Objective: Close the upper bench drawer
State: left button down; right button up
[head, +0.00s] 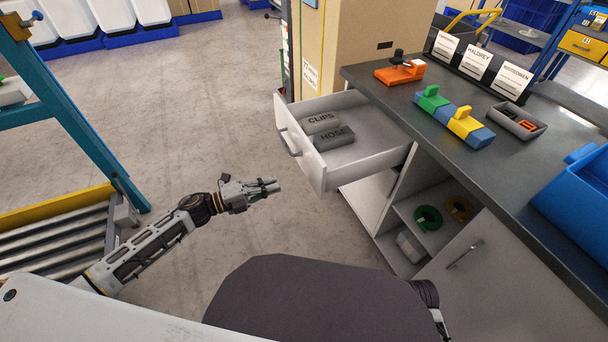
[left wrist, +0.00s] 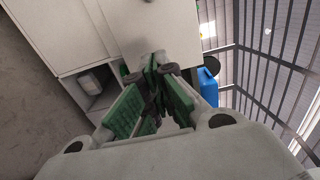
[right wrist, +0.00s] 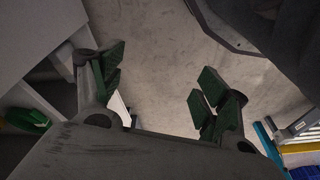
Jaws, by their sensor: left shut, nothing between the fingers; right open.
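The upper bench drawer (head: 318,175) is pulled out from the dark-topped bench (head: 440,110) in the head view. It holds two grey boxes, marked CLIPS (head: 321,124) and HOSE (head: 333,139). Its front has a grey handle (head: 289,146) facing left. My left gripper (head: 277,186) is shut and empty, in front of the drawer front and apart from it, a little nearer to me than the handle. The left wrist view shows its green-padded fingers (left wrist: 155,90) together. My right gripper (right wrist: 158,85) is open and empty in the right wrist view, above the floor; it is not visible in the head view.
On the bench top are an orange clamp-like tool (head: 400,70), a blue block with green and yellow parts (head: 453,118), a small grey tray (head: 518,121) and a blue bin (head: 575,195). Open shelves below hold a green coil (head: 428,217). Roller racking (head: 55,235) stands left. Floor between is clear.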

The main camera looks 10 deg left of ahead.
aim_at(313, 171)
pick_arm(q)
jog(key=shift+b+x, duration=0.8)
jog(key=shift+x, duration=4.75)
pick_arm(e)
jog(key=shift+w+a+r+t, duration=0.1)
jog(key=shift+a+r+t, duration=0.05)
jog(key=shift+r, duration=0.55)
jog(key=shift+w+a+r+t, duration=0.1)
jog(key=shift+r+t, duration=0.05)
jog(key=shift+r, duration=0.5)
jog(key=shift+f, duration=0.15)
pick_arm(q)
jog(key=shift+w+d, duration=0.1)
pick_arm(e)
jog(key=shift+d, duration=0.1)
